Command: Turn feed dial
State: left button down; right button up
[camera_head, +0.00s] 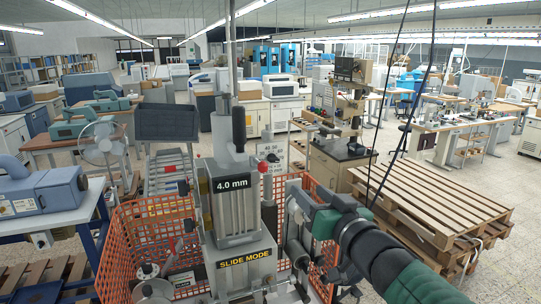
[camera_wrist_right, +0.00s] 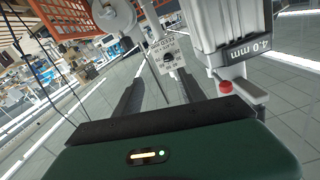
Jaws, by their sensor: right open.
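The foil stamping machine (camera_head: 236,215) stands upright in front of me, with a "4.0 mm" plate and a "SLIDE MODE" label. A small light panel (camera_head: 265,150) with a dark round dial shows just behind its head. In the right wrist view the black dial (camera_wrist_right: 168,59) sits on this printed panel, beyond my fingers. My right gripper (camera_wrist_right: 160,88) is open and empty, its two dark fingers pointing toward the panel, apart from the dial. In the head view my right arm reaches in from the lower right, and its fingers are partly hidden beside the machine. My left gripper is out of view.
A red-tipped lever (camera_head: 262,168) sticks out of the machine close to my right gripper; it also shows in the wrist view (camera_wrist_right: 226,87). Orange mesh guards (camera_head: 150,225) surround the machine. Wooden pallets (camera_head: 435,205) are stacked at right. A blue machine (camera_head: 45,192) stands at left.

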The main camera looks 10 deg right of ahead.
jog(key=w, duration=0.2)
send_near(278, 162)
jog(key=a, duration=0.2)
jog(key=w+p, duration=0.1)
jog(key=w, duration=0.3)
jog(key=w+p, duration=0.2)
jog(key=w, duration=0.3)
jog(key=shift+d+f, duration=0.1)
jog(key=shift+d, duration=0.1)
jog(key=shift+s+a, duration=0.1)
jog(key=shift+s, duration=0.15)
jog(key=shift+s+a, duration=0.15)
jog(key=shift+a, duration=0.35)
jog(key=shift+c, duration=1.1)
jog(key=shift+w+a, duration=0.15)
jog(key=shift+w, duration=0.3)
jog(key=c, duration=0.5)
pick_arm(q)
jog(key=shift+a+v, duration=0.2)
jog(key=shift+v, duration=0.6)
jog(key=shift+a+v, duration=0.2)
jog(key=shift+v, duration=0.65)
pick_arm(e)
jog(key=shift+d, duration=0.35)
grip_shut()
